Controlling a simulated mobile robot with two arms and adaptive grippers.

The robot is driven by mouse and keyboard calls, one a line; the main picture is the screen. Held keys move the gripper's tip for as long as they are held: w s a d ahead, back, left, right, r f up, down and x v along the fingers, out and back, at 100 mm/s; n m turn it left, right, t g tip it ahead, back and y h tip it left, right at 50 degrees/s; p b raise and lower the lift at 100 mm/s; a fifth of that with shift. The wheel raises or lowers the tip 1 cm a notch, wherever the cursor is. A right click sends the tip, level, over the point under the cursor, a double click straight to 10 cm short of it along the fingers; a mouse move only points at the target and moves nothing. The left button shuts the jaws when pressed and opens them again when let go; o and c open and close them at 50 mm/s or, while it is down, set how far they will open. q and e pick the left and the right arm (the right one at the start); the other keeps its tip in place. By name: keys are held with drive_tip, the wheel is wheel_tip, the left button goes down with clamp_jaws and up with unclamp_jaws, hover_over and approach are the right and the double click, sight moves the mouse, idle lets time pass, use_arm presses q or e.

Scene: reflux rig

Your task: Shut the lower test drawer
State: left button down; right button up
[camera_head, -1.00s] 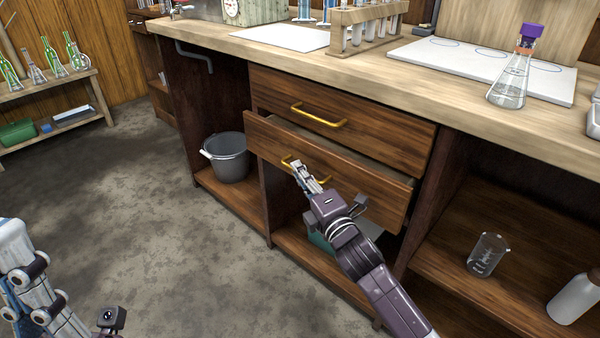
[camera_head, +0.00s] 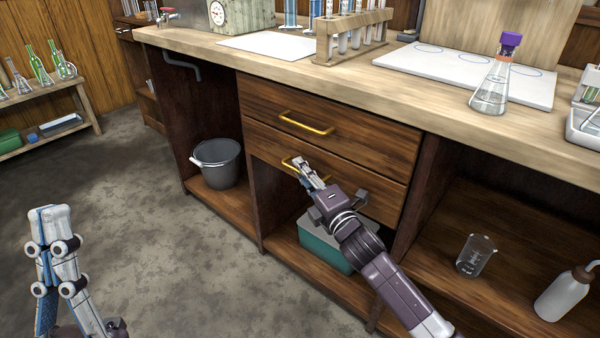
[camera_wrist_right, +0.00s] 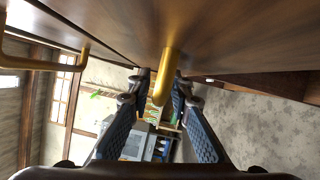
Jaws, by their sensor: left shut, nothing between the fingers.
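The lower test drawer (camera_head: 372,191) sits below the upper drawer (camera_head: 345,125) in the wooden bench. Its front looks about flush with the upper drawer front, and no open interior shows. My right gripper (camera_head: 299,164) is at the drawer's brass handle (camera_head: 288,161). In the right wrist view the fingers (camera_wrist_right: 162,85) lie on both sides of the handle (camera_wrist_right: 168,65) and look closed on it. My left gripper (camera_head: 50,215) is shut and empty, over the floor at the lower left, away from the bench.
A teal box (camera_head: 320,245) stands on the shelf below the drawer. A grey bucket (camera_head: 217,165) stands in the bay to the left. A beaker (camera_head: 476,256) and a white bottle (camera_head: 564,294) stand in the right bay. The floor (camera_head: 160,230) in front is clear.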

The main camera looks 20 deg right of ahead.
drive_tip(key=shift+o, duration=0.4)
drive_tip(key=shift+s+a, duration=0.1)
drive_tip(key=shift+s+f, duration=0.1)
drive_tip(key=shift+s, duration=0.1)
drive_tip(key=s+d, duration=0.1)
drive_tip(key=s, duration=1)
drive_tip(key=shift+s+d+f, duration=0.15)
drive_tip(key=shift+d+f, duration=0.2)
